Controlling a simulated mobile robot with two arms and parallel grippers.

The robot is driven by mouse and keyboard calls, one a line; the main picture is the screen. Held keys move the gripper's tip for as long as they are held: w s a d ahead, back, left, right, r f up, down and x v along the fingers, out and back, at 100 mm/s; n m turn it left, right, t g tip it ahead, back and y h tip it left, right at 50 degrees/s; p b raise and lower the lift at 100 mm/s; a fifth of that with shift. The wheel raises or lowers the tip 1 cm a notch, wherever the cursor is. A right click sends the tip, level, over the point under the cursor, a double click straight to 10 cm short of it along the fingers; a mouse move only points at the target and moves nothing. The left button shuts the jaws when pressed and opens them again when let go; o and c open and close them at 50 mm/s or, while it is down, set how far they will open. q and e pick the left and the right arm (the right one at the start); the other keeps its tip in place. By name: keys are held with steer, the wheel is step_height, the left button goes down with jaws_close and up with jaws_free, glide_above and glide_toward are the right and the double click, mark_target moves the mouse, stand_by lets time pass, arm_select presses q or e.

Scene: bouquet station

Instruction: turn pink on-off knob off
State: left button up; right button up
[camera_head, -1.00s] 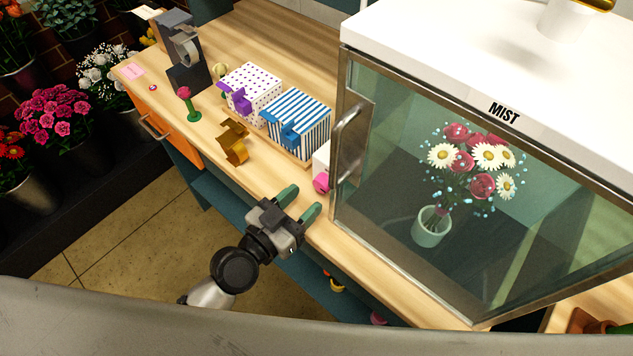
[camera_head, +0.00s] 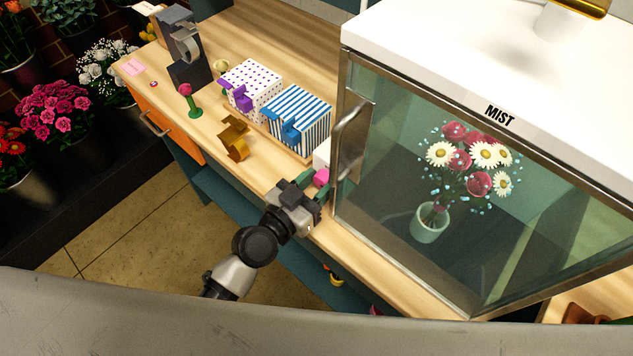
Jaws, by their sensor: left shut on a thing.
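The pink knob (camera_head: 321,177) sits on the front of a small white box (camera_head: 322,154), between the striped box and the glass cabinet. My left gripper (camera_head: 316,184) has its green fingers at the knob and is shut on it. The fingers and gripper body hide part of the knob, so I cannot tell which way it is turned. My right gripper is not in the picture.
The MIST cabinet (camera_head: 497,115) with its metal door handle (camera_head: 350,132) stands close on the right. A blue-striped box (camera_head: 299,121), a purple-dotted box (camera_head: 252,88) and a gold ribbon piece (camera_head: 234,141) lie to the left.

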arm_select(q)
steer(key=n, duration=0.3)
steer(key=shift+n, duration=0.6)
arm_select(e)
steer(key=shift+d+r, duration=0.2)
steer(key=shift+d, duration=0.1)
arm_select(q)
steer(key=o, duration=0.6)
steer(key=shift+a, duration=0.15)
steer(key=shift+b+v, duration=1.2)
steer(key=shift+v, duration=4.15)
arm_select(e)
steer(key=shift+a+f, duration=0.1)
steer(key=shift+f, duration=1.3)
arm_select(q)
steer(key=shift+o, duration=0.2)
